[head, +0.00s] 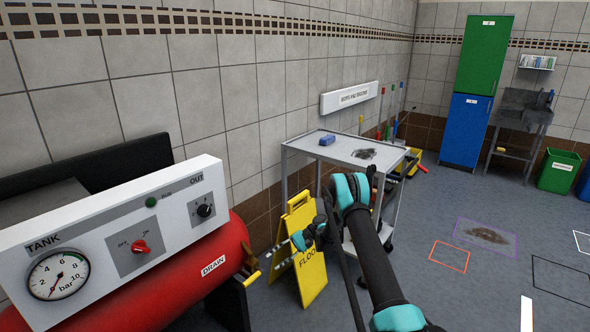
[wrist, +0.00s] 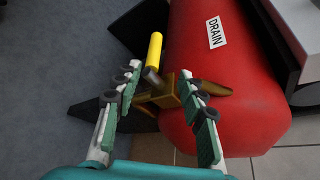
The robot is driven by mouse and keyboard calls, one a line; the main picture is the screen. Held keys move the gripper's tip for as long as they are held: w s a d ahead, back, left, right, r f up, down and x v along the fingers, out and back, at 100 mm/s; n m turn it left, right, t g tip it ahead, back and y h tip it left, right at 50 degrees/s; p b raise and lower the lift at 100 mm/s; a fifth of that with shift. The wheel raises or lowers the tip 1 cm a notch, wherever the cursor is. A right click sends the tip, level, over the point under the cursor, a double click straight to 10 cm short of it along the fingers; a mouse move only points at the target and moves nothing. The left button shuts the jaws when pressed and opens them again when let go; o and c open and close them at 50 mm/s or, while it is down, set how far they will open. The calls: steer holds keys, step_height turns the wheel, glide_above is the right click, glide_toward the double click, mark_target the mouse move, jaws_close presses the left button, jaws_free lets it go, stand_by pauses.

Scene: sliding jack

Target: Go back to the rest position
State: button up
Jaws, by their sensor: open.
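A red tank (head: 190,285) lies at the lower left of the head view, with a DRAIN label on its side. A brass drain valve (wrist: 168,92) with a yellow handle (wrist: 154,50) sticks out of its end. The yellow handle also shows in the head view (head: 252,278). My gripper (head: 271,257) is open in front of the valve. In the wrist view its fingertips (wrist: 161,74) are apart, one on each side of the valve, with the handle beyond them. I cannot tell whether either finger touches the valve.
A white panel (head: 100,222) with a gauge and knobs stands above the tank. A yellow floor sign (head: 312,280) stands close behind my gripper. Beyond it is a grey cart (head: 330,151) carrying a blue sponge (head: 327,140). Marked floor at right is open.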

steer(key=s+d+r+t+h, duration=0.25)
steer(key=d+r, duration=0.25)
steer(key=r, duration=0.5)
steer(key=s+d+r+t+h, duration=0.2)
steer(key=s+d+r+t, duration=0.3)
steer(key=r, duration=0.5)
steer(key=s+d+r+n+t+h, duration=0.1)
steer(key=s+d+t+h, duration=0.1)
steer(key=s+d, duration=0.7)
steer(key=s+d+r+t+h, duration=0.1)
steer(key=s+d+h, duration=0.4)
steer(key=s+d, duration=0.5)
steer(key=shift+s+n+t, duration=0.4)
steer(key=shift+s+t, duration=0.35)
steer(key=shift+s, duration=2.15)
steer(key=shift+h, duration=0.25)
